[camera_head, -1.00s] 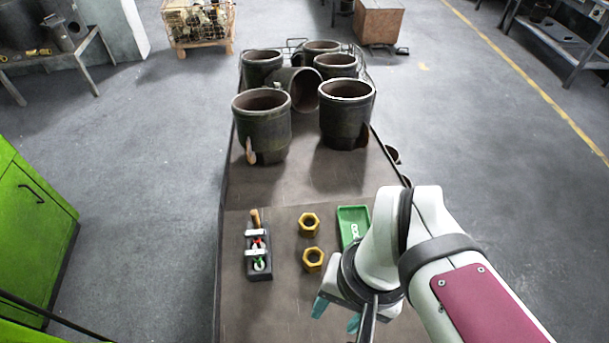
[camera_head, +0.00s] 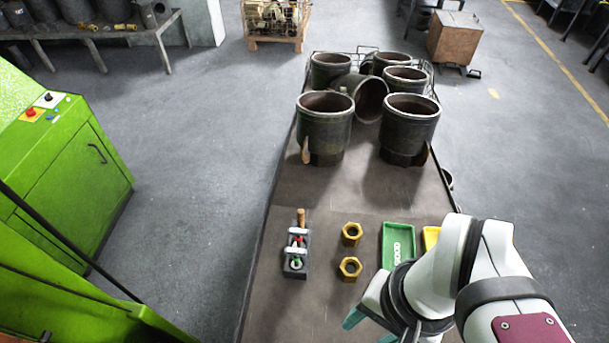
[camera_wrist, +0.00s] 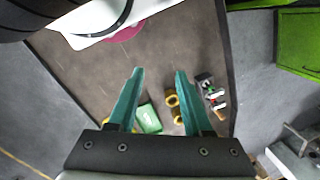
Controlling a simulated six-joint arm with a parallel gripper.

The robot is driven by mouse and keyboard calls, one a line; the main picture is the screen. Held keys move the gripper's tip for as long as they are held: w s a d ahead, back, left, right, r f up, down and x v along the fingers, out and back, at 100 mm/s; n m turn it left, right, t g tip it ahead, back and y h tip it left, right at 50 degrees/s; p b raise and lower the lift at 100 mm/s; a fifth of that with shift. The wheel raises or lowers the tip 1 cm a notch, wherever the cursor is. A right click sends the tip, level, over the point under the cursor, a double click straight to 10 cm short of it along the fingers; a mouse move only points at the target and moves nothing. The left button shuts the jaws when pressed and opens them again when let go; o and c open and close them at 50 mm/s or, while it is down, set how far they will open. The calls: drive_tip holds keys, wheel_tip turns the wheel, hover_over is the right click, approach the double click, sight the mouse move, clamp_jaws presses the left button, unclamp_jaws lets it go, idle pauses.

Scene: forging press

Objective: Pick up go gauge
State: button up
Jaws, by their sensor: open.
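A dark holder block (camera_head: 287,272) lies on the near part of the table in the head view, with two white-bodied gauges across it. The nearer one, with a green mark (camera_head: 296,264), appears to be the go gauge; the farther one has a red mark (camera_head: 297,240). A wooden handle (camera_head: 301,217) stands at the holder's far end. My gripper (camera_head: 369,329) is open and empty, above the table, to the right of and nearer than the holder. In the wrist view the gripper (camera_wrist: 160,73) points down, and the holder (camera_wrist: 203,78) shows beyond its right finger.
Two yellow hex nuts (camera_head: 350,268) lie right of the holder. A green tray (camera_head: 397,232) and a yellow tray (camera_head: 431,238) lie farther right, beside my arm. Large dark metal cups (camera_head: 326,127) stand at the table's far end. A green machine (camera_head: 70,185) stands left.

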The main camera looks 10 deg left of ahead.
drive_tip(key=shift+o, duration=0.4)
drive_tip(key=n+h, duration=0.2)
drive_tip(key=n, duration=2.1)
hover_over(296, 250)
drive_tip(key=shift+n, duration=0.3)
wheel_tip(296, 250, down, 16)
drive_tip(key=shift+r, duration=0.1)
clamp_jaws()
